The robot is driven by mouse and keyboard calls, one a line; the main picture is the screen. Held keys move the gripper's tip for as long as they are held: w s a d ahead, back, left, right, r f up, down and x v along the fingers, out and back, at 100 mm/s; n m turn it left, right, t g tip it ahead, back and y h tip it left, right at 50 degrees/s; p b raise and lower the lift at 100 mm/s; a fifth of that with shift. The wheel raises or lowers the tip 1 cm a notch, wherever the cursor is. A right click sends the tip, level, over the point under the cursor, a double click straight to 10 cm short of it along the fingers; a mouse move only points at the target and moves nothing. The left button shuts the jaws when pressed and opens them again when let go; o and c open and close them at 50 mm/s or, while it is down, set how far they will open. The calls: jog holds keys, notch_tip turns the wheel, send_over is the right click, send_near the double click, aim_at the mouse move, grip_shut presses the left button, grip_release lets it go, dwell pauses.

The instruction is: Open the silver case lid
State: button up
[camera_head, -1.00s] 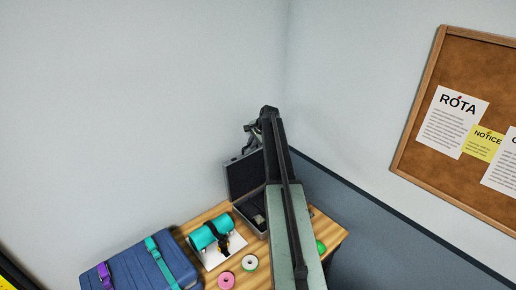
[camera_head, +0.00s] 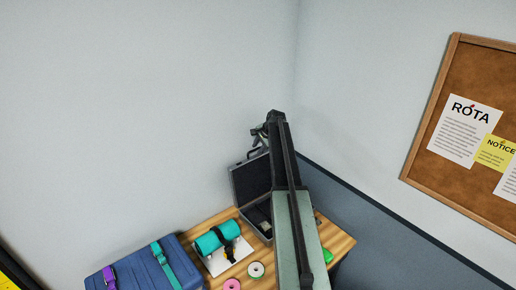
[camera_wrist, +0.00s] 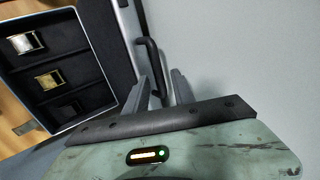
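The silver case (camera_head: 246,217) stands at the back of the wooden table, and its lid (camera_head: 250,180) is raised, standing steeply up near the wall. Its dark lined inside faces the camera. In the wrist view the case (camera_wrist: 25,128) shows compartments with buckle-like metal pieces, and the lid (camera_wrist: 128,20) has a black handle (camera_wrist: 153,65) on its outer side.
A blue case (camera_head: 140,268) with purple and teal straps lies at the left. A teal roll (camera_head: 217,236) on a white sheet, a pink roll (camera_head: 232,284), a white-and-green roll (camera_head: 256,270) and a green item (camera_head: 327,256) are on the table (camera_head: 340,242). Walls stand close behind.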

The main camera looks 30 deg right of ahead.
jog(key=shift+a, duration=0.1)
jog(key=p+v, duration=0.6)
jog(key=v, duration=0.1)
jog(key=shift+s+r+p, duration=0.15)
jog(key=shift+r+p, duration=0.2)
jog(key=shift+p, duration=0.05)
jog(key=shift+f, duration=0.1)
